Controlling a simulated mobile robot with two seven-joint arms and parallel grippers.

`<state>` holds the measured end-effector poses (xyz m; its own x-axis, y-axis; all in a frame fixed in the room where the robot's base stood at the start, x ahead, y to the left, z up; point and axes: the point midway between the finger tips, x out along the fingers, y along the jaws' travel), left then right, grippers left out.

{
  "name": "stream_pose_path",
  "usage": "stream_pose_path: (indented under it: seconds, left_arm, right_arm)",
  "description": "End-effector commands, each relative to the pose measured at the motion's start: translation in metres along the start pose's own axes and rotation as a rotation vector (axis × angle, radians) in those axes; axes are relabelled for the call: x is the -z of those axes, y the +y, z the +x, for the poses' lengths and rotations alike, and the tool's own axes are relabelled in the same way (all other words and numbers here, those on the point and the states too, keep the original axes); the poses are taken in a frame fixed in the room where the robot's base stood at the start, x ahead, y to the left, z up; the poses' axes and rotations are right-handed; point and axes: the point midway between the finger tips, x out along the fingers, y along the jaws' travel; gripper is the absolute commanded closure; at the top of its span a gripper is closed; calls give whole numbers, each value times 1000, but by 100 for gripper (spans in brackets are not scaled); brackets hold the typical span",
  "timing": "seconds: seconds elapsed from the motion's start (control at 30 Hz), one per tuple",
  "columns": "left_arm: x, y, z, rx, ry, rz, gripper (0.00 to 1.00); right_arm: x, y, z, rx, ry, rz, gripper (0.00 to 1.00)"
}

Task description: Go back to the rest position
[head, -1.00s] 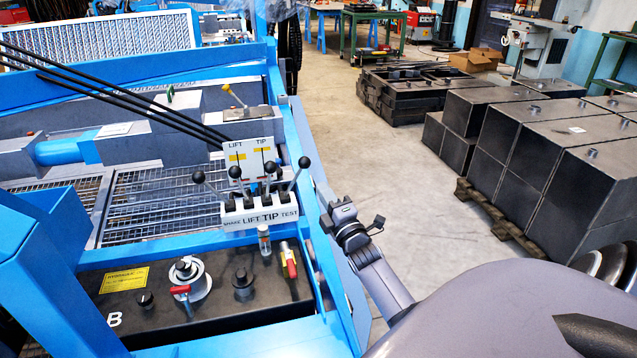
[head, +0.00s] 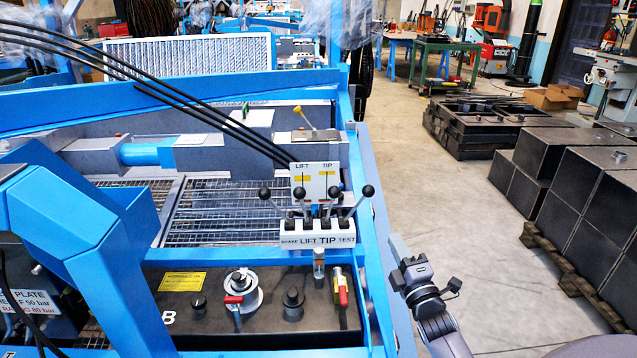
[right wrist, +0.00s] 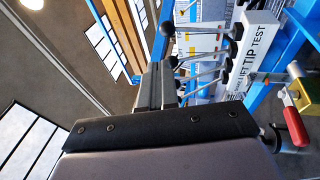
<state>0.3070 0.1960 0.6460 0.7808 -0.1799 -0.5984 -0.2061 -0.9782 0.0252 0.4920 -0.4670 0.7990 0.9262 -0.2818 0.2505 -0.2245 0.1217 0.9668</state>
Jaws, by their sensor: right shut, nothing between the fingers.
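My right gripper (head: 398,248) is shut and empty. In the head view it stands just right of the blue machine frame, apart from the row of black-knobbed levers (head: 318,232). In the right wrist view, the dark closed fingers (right wrist: 155,85) point up the picture, with the levers (right wrist: 200,55) to their right. Whether they touch a lever there is hard to tell, but the head view shows a gap. My left gripper is not in view.
The blue frame (head: 372,225) runs along the gripper's left. A black control panel (head: 265,310) with red-handled valves lies below the levers. Dark metal boxes (head: 590,220) stand on the right. Open grey floor (head: 450,190) lies between.

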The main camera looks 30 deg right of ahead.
Motion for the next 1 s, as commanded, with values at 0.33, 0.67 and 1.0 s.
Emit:
stream_pose_path:
  seconds: [0.33,0.67,1.0]
  left_arm:
    - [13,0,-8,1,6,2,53]
    - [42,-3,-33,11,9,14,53]
    - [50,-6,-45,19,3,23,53]
  right_arm:
    - [20,-4,-17,90,36,144,100]
    - [127,-22,-145,635,8,890,100]
    - [195,-8,-265,1052,-231,1348,100]
